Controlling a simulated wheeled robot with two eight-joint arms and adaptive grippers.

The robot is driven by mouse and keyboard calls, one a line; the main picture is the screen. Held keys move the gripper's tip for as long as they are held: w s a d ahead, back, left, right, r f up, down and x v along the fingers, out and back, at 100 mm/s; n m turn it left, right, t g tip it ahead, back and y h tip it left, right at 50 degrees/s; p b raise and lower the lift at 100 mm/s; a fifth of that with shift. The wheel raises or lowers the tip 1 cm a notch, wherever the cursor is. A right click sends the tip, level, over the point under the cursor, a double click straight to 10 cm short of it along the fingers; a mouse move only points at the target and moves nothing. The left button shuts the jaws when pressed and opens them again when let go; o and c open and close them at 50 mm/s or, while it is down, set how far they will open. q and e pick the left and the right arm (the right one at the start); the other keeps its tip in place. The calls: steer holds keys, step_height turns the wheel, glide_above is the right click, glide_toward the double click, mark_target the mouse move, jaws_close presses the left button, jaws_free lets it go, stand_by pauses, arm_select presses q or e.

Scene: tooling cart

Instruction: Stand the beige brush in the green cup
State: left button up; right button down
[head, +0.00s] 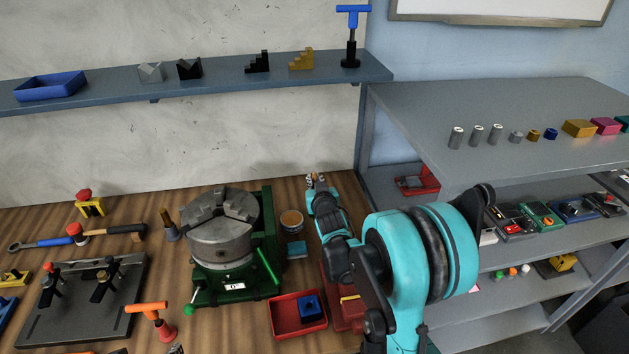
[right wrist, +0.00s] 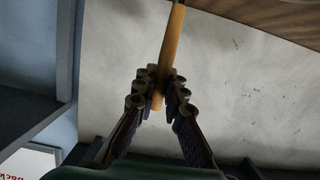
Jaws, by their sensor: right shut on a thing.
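My right gripper (head: 317,181) is at the back of the wooden bench, near the wall. In the right wrist view the two fingers (right wrist: 158,92) are closed around a beige-orange rod, the handle of the beige brush (right wrist: 172,45). In the head view the brush cannot be made out behind my arm. I cannot pick out a green cup in either view. My left gripper is not in view.
A lathe chuck (head: 222,238) on a green base stands left of my right arm. A red tray (head: 298,316) lies in front. A blue-grey wall shelf (head: 220,76) hangs above.

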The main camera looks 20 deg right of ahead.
steer(key=shift+f+b, duration=0.75)
steer(key=shift+f, duration=0.05)
stand_by(0.9)
steer(key=c, duration=1.1)
jaws_free()
steer(key=shift+r, duration=0.15)
steer(key=shift+r+p, duration=2.2)
steer(key=shift+r, duration=0.7)
